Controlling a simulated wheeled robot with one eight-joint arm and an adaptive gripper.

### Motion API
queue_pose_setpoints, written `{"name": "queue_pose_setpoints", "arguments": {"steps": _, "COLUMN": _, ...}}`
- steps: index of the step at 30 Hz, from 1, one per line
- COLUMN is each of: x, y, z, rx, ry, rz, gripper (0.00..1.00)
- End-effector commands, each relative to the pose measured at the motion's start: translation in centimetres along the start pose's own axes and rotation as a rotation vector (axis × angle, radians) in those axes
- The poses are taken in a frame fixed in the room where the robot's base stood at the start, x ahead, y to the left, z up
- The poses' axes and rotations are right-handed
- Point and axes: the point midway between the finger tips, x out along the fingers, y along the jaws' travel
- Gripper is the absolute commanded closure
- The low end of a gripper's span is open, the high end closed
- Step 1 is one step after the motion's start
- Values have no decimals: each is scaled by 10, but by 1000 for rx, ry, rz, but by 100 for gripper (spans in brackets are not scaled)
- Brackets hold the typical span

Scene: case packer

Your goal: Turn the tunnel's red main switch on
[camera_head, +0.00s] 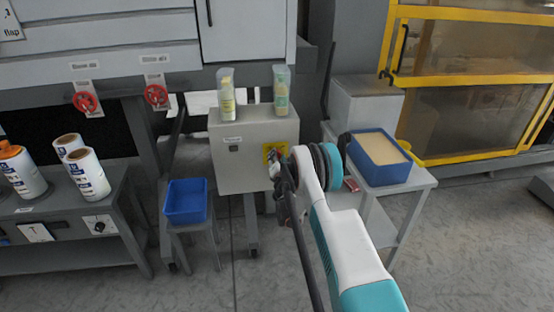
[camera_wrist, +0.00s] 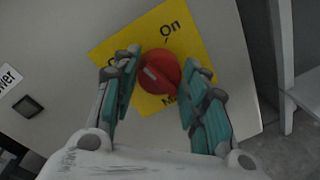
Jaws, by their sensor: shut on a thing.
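The red main switch (camera_wrist: 160,68) is a round knob on a yellow plate (camera_wrist: 190,38) on the grey box. A pale mark lies on the knob's left part, toward a label half hidden by my left finger. The plate reads "On" at the top; a label starting "Ma" shows below. My gripper (camera_wrist: 158,84) has its teal finger pads on both sides of the knob and is shut on it. In the head view my gripper (camera_head: 274,172) is at the box's right front, hiding the knob; the yellow plate (camera_head: 275,149) shows above it.
The grey box (camera_head: 238,170) carries two bottles (camera_head: 227,95) on top. A blue bin (camera_head: 185,203) stands at lower left, and a blue tray (camera_head: 378,157) on a side table at right. Red handwheels (camera_head: 86,101) are on the machine at left. A grey post stands right in the wrist view.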

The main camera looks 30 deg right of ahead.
Motion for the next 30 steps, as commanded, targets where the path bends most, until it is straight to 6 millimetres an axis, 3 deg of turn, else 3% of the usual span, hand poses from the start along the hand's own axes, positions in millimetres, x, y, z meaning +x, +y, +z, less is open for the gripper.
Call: {"name": "queue_pose_setpoints", "arguments": {"steps": 30, "x": 0, "y": -5, "z": 1, "rx": 887, "ry": 69, "rz": -15, "gripper": 83}}
